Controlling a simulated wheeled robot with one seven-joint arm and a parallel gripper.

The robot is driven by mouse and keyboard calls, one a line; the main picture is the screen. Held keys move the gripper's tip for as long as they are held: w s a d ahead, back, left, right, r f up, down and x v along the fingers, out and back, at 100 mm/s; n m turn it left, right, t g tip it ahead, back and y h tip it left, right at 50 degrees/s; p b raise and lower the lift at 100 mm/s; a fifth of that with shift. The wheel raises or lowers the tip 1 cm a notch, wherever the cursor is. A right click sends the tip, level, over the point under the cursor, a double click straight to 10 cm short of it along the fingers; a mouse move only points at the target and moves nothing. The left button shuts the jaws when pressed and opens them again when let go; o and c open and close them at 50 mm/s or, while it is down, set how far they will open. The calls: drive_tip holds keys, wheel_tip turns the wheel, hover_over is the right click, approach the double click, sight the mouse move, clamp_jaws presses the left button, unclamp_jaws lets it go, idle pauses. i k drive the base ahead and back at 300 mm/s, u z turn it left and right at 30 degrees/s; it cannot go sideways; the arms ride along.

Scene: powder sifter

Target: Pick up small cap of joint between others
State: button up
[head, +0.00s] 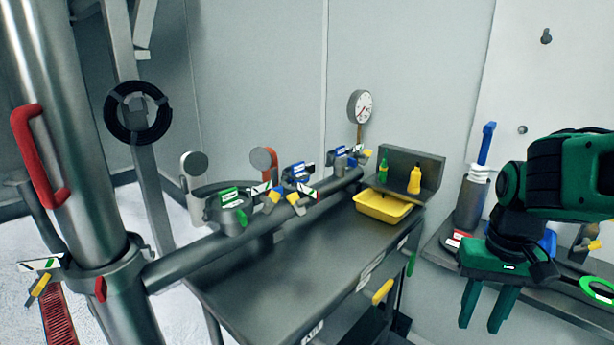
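A horizontal metal pipe (210,252) runs from the large steel column toward the table's back, with several fittings along it. A short fitting with a green label (232,203) sits on it, and blue-labelled fittings (300,173) stand farther along. Between these are yellow, red and white tagged parts (275,199). A round grey cap-like disc (195,164) and an orange-brown one (264,159) stand upright behind the pipe. I cannot tell which part is the small cap. My green gripper (480,327) is at the lower right, fingers apart and pointing down, empty, well away from the pipe.
A dark metal table (290,285) stands beside the pipe. A yellow tray (384,206), green and yellow bottles (414,180) and a gauge (360,107) are at its back. The steel column (65,130) with a red handle blocks the left. A shelf (440,248) is at right.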

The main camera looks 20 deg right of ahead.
sight(297, 171)
drive_tip(key=z, duration=2.45)
drive_tip(key=k, duration=0.85)
drive_tip(key=u, duration=1.05)
drive_tip(key=i, duration=1)
